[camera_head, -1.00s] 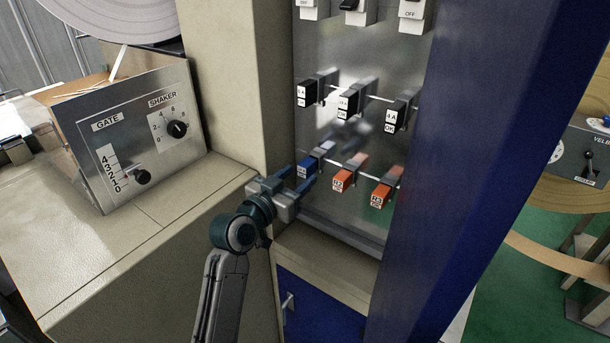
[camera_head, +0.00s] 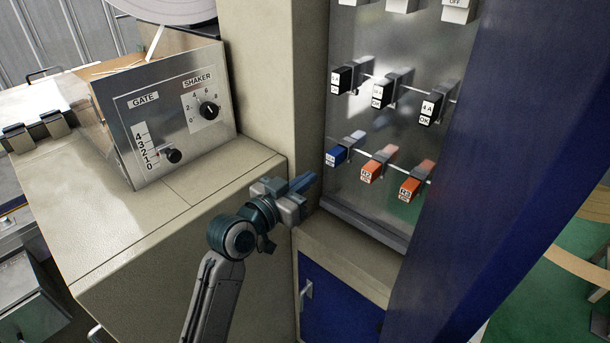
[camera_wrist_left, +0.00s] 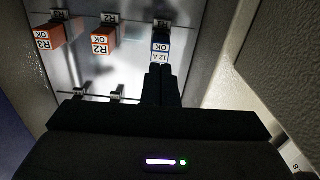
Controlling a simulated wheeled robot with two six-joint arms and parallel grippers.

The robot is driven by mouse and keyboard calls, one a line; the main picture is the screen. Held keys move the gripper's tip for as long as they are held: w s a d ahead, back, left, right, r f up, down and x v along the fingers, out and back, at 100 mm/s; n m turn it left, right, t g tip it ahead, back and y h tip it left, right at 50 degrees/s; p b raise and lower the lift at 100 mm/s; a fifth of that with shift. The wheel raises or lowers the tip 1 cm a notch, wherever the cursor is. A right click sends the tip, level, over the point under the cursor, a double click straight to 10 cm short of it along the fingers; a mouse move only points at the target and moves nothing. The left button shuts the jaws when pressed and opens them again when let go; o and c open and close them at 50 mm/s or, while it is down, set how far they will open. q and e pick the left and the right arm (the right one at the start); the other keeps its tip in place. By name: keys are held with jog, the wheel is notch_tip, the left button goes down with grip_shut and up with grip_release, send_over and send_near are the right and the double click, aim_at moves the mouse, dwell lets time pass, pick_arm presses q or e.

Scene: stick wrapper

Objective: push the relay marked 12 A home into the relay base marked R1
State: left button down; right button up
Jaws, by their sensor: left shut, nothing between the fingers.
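The blue relay (camera_head: 337,155) is the leftmost of the lower row on the metal panel. In the left wrist view the blue relay (camera_wrist_left: 160,47) has a white label reading 12 A and OK, upside down. It sits at its relay base (camera_wrist_left: 162,24), whose tag is too small to read surely. I cannot tell how deep the relay is seated. My left gripper (camera_head: 307,181) is shut and empty, in front of and below left of the relay, with a gap between them. Its fingertips (camera_wrist_left: 161,69) line up with the relay's face in the wrist view. My right gripper is not in view.
Orange relays marked R2 (camera_head: 372,172) and R3 (camera_head: 410,190) stand right of the blue one. Black relays (camera_head: 382,95) form the row above. A beige post (camera_head: 262,90) flanks the panel at left, a blue wall (camera_head: 480,130) at right. A GATE and SHAKER box (camera_head: 175,120) stands left.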

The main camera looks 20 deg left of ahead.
aim_at(330, 161)
pick_arm(q)
jog(key=shift+n, duration=0.8)
jog(key=p+x, duration=0.4)
jog(key=p, duration=0.1)
jog(key=shift+r, duration=0.15)
jog(key=shift+w+d, duration=0.2)
jog(key=shift+w, duration=0.45)
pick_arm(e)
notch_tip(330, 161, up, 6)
pick_arm(q)
jog(key=shift+w+d, duration=0.15)
jog(key=shift+w, duration=0.2)
jog(key=shift+s, duration=0.15)
